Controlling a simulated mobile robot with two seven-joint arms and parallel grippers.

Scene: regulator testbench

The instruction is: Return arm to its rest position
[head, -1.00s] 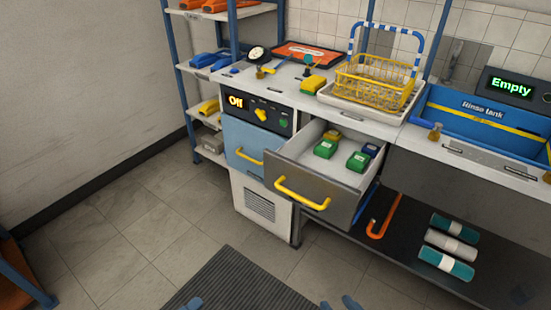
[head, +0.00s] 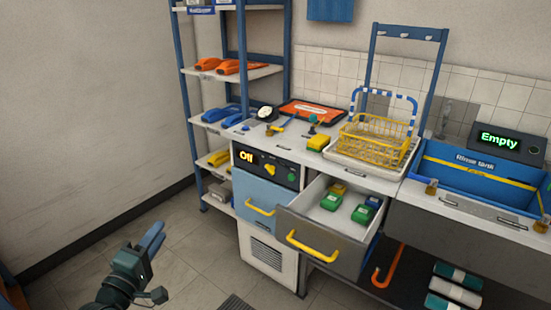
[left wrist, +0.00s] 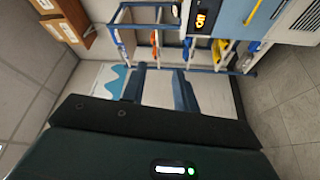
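My left gripper (head: 153,238) is raised at the lower left of the head view, in front of the bare wall and floor, away from the bench. In the left wrist view its two blue fingers (left wrist: 163,88) stand apart with a gap between them and nothing held. My right gripper and arm are not in view.
The open drawer (head: 325,243) juts from the bench, holding several green, yellow and blue blocks (head: 333,200). A shelf rack (head: 237,72) stands left of the bench. A yellow basket (head: 375,138) and blue rinse tank (head: 480,172) are on top. Floor (head: 190,265) around my left gripper looks clear.

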